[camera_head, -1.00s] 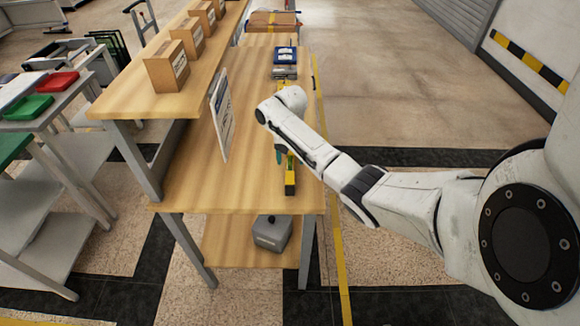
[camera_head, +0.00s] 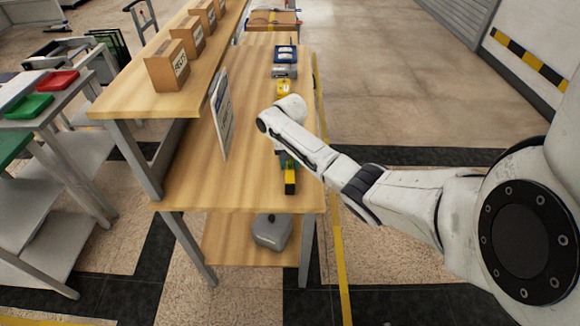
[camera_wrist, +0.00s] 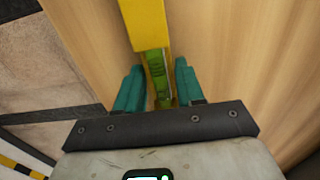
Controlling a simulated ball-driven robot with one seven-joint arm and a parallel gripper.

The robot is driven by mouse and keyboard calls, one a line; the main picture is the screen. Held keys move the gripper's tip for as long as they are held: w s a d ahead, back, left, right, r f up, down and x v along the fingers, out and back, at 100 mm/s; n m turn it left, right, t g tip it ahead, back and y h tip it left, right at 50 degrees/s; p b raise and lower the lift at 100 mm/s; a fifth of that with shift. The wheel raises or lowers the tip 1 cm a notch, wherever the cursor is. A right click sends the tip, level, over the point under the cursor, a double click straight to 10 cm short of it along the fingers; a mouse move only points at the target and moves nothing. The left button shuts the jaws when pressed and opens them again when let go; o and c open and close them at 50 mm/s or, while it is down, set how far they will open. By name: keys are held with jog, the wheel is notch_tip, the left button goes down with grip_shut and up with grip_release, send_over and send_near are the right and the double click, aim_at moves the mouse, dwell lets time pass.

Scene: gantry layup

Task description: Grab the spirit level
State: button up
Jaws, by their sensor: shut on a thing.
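The spirit level is a yellow bar with a green vial. It shows in the head view (camera_head: 290,178) on the right side of the lower wooden bench top, partly hidden by my arm. My gripper is shut on the spirit level. In the head view my gripper is mostly hidden under my wrist. I cannot tell whether the level is clear of the bench top.
The wooden bench (camera_head: 200,190) has a raised shelf with several cardboard boxes (camera_head: 167,66). A hanging sign (camera_head: 221,115) stands left of my arm. A yellow item (camera_head: 284,88) and a blue item (camera_head: 286,53) lie farther back. A grey box (camera_head: 272,232) sits on the lower shelf.

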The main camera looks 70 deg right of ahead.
grip_shut()
jog(key=shift+r, duration=0.1)
